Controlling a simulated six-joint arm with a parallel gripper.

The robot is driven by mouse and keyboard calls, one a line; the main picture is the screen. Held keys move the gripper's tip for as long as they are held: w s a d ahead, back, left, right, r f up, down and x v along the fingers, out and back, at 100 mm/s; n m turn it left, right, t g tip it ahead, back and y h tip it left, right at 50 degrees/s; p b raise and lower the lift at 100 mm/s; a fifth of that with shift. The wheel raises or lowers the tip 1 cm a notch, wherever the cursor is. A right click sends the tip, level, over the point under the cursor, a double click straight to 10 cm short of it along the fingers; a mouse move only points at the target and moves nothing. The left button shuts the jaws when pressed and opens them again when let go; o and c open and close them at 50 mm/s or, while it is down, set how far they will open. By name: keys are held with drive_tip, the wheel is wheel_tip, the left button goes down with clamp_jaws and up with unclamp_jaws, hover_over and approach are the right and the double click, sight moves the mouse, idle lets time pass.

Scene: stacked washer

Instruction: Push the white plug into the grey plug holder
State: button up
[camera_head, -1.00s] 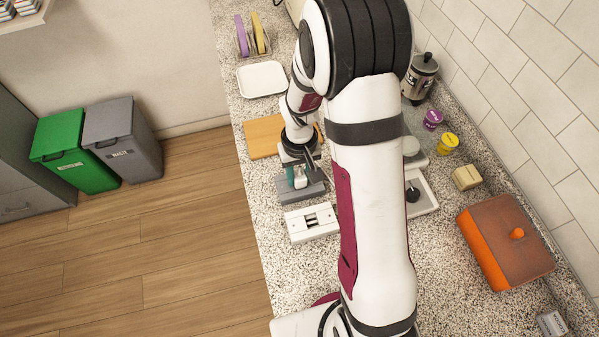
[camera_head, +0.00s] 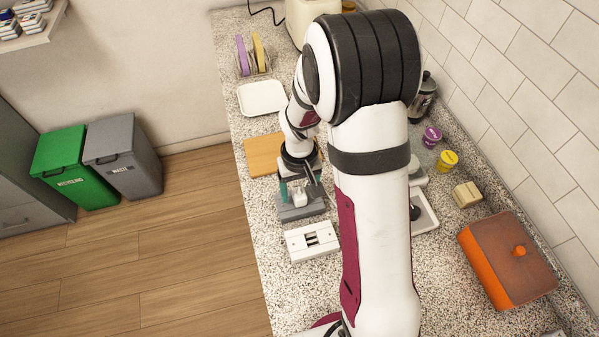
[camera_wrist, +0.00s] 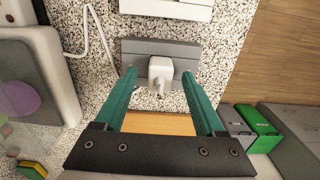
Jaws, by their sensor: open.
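The white plug (camera_wrist: 160,70) sits upright at the grey plug holder (camera_wrist: 135,50), near the middle of its face in the wrist view. I cannot tell how deep it is seated. In the head view the plug (camera_head: 300,197) and holder (camera_head: 290,214) are on the counter, below my wrist. My gripper (camera_wrist: 159,76) is open, with one teal finger on each side of the plug and a gap on both sides. My gripper (camera_head: 299,188) also shows in the head view, partly hidden by my arm.
A white socket strip (camera_head: 296,245) lies just in front of the holder. A wooden board (camera_head: 261,155) lies behind it. A white cord (camera_wrist: 104,37) lies left of the holder in the wrist view. A white tray (camera_head: 430,215) stands to the right, partly behind my arm.

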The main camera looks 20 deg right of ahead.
wheel_tip(320, 180, up, 14)
drive_tip(key=s+a+r+m+y, duration=0.1)
drive_tip(key=s+a+m, duration=0.1)
drive_tip(key=s, duration=0.9)
drive_tip(key=s+a+r+m, duration=0.2)
drive_tip(key=s+m, duration=0.1)
drive_tip(key=s, duration=0.7)
drive_tip(key=shift+s+a+m+y, duration=0.25)
drive_tip(key=shift+s+m+y, duration=0.05)
drive_tip(key=shift+s+y, duration=0.1)
